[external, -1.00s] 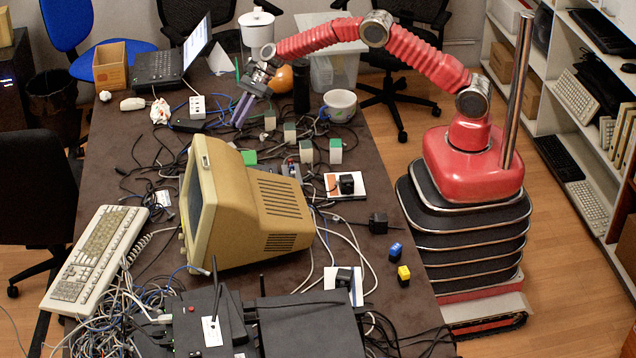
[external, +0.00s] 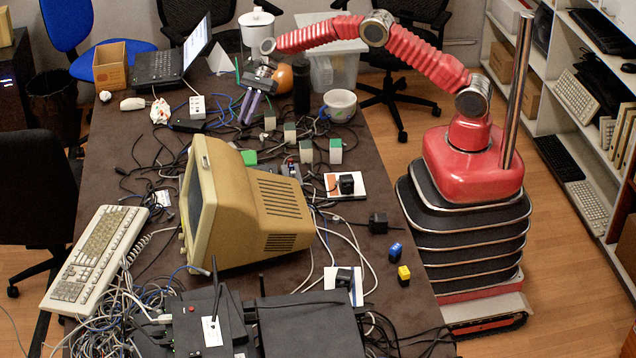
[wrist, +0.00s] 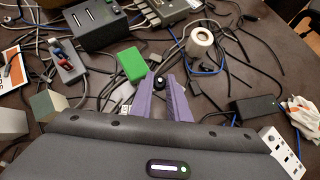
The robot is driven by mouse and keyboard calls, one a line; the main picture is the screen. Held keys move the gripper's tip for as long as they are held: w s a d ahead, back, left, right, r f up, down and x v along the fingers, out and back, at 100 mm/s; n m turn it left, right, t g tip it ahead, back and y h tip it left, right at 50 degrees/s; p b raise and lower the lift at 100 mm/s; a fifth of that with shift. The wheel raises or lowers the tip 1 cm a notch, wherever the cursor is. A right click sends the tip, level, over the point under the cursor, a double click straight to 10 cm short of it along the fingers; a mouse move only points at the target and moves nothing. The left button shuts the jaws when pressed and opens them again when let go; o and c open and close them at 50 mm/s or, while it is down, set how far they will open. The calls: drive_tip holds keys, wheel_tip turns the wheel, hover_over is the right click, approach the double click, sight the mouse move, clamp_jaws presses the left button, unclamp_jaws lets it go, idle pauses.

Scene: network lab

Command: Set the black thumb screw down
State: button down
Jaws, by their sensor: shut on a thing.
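My gripper (external: 246,121) hangs at the end of the red arm over the far part of the brown table, its purple fingers pointing down. In the wrist view my gripper (wrist: 161,79) is shut on the small black thumb screw (wrist: 160,83), which shows between the fingertips. The screw is too small to make out in the external view. Cables and a green block (wrist: 131,64) lie close beyond the fingertips in the wrist view. How high the screw is above the table I cannot tell.
Cables crowd the table around a white power strip (external: 197,107), a white mug (external: 339,105) and several small pale blocks. A beige monitor (external: 283,215) stands nearer. Bare brown tabletop (external: 125,140) shows at the left. A white pot (external: 257,30) stands at the back.

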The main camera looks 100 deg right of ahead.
idle(0.3)
hover_over(249, 146)
drive_tip(key=shift+w+a+f, duration=0.1)
drive_tip(key=shift+f, duration=3.05)
drive_tip(key=shift+f, duration=1.9)
drive_tip(key=c, duration=2)
unclamp_jaws()
